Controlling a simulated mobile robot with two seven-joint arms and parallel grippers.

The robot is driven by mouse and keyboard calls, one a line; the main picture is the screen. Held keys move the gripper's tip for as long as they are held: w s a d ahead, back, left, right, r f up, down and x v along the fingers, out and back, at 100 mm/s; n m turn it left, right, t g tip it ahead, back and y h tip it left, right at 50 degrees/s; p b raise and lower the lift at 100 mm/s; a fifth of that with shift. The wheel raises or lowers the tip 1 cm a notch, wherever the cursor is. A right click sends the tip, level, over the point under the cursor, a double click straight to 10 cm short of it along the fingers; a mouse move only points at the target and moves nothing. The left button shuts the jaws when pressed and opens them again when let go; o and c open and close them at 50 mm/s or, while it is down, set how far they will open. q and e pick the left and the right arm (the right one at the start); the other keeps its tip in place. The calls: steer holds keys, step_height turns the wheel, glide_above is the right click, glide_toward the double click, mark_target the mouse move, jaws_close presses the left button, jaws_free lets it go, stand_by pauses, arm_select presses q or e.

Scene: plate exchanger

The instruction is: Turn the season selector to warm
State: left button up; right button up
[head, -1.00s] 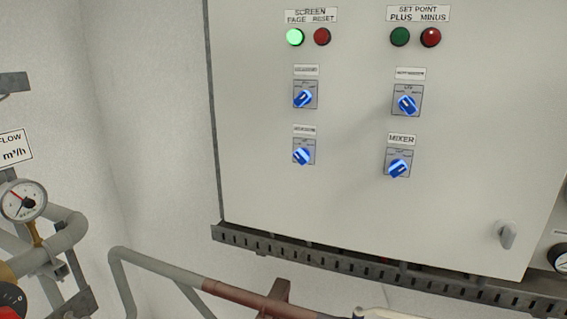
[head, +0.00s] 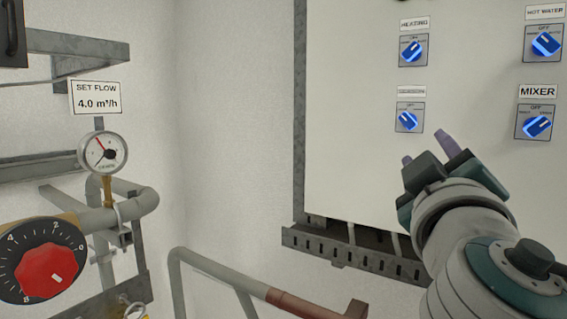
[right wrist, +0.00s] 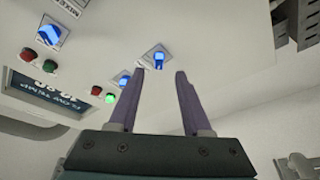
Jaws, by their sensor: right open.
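The season selector (head: 408,121) seems to be the lower left blue knob on the white cabinet; its label (head: 411,92) is too blurred to read. Its handle is tilted, and I cannot tell its setting for sure. My right gripper (head: 424,148) is open and empty, just below and right of this knob in the head view. In the right wrist view, the knob (right wrist: 158,58) shows beyond the gap between the open fingertips (right wrist: 161,73), apparently untouched. My left gripper is not in view.
The heating knob (head: 412,51) is above the selector, the hot water knob (head: 545,44) at upper right, and the mixer knob (head: 537,126) to the right. A slotted rail (head: 340,250) runs below the cabinet. Pipes, a gauge (head: 102,153) and a red dial (head: 48,272) stand left.

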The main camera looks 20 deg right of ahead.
mark_target(408, 123)
steer(key=shift+n+t, duration=0.3)
steer(key=shift+t, duration=0.1)
steer(key=p+x, duration=0.1)
steer(key=x, duration=0.2)
steer(key=p+x, duration=0.2)
steer(key=x, duration=0.1)
steer(key=a+p+x, duration=0.1)
steer(key=x, duration=0.2)
steer(key=shift+w+r+p, duration=0.25)
steer(key=shift+r+p, duration=0.1)
steer(key=shift+w+d, duration=0.35)
steer(key=shift+w, duration=0.15)
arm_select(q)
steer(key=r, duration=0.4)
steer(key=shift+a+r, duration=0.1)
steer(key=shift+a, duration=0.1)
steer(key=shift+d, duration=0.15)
arm_select(e)
jaws_close()
